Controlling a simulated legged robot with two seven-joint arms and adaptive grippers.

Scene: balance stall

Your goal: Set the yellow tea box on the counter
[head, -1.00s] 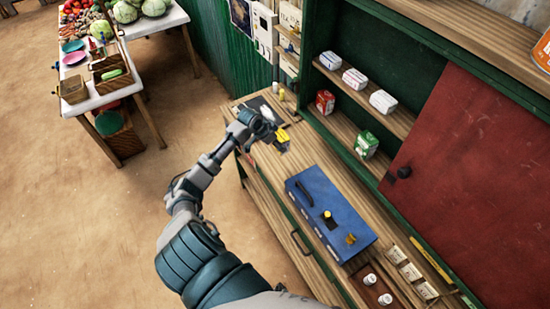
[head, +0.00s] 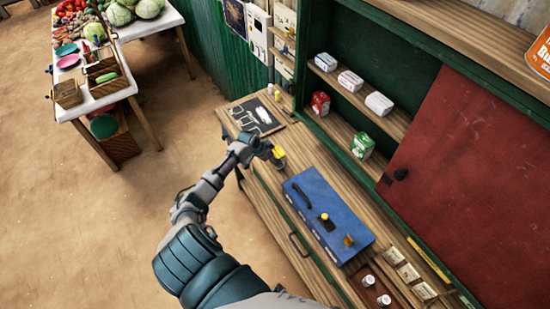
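One arm shows in the head view, which I take as my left arm. Its gripper (head: 274,157) is over the wooden counter (head: 312,166), left of the blue case. A small yellow thing (head: 278,152), which looks like the yellow tea box, is at the fingers. It is partly hidden by the gripper and wrist. I cannot tell whether the fingers are closed on it, or whether it touches the counter. My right gripper is not in view.
A blue case (head: 325,212) lies on the counter. A chalkboard (head: 256,116) lies at the far end. A red box (head: 320,103), a green box (head: 362,145) and white packs (head: 350,81) stand on shelves. A red panel (head: 465,165) covers part of the cabinet.

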